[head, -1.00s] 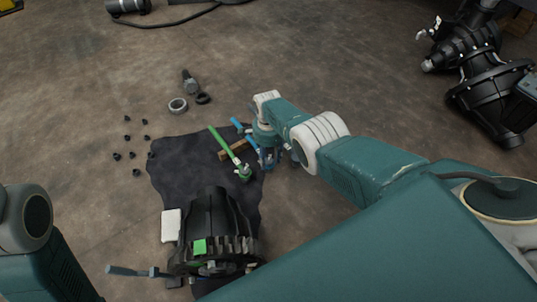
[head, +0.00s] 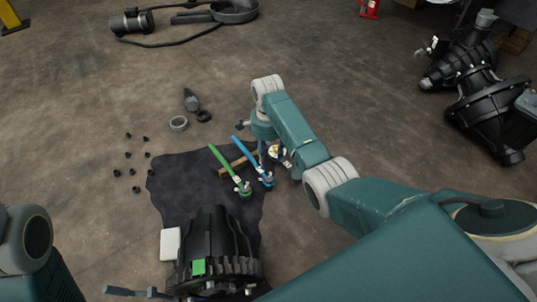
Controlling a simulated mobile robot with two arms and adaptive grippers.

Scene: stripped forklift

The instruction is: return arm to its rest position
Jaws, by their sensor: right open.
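My right arm reaches in from the right over the dark mat (head: 185,185). My right gripper (head: 279,156) is open, partly hidden by its own wrist, at the mat's right edge. A blue-handled tool (head: 250,158) lies on the mat just left of the gripper and looks apart from it. A green-handled tool (head: 225,165) lies beside it, further left. My left gripper is out of view; only part of my left arm shows at the lower left.
A black gear housing (head: 212,245) stands at the mat's front. Small dark bolts (head: 128,155), a metal ring (head: 178,124) and a pointed part (head: 191,100) lie on the floor. Large black machinery (head: 485,95) stands at the right.

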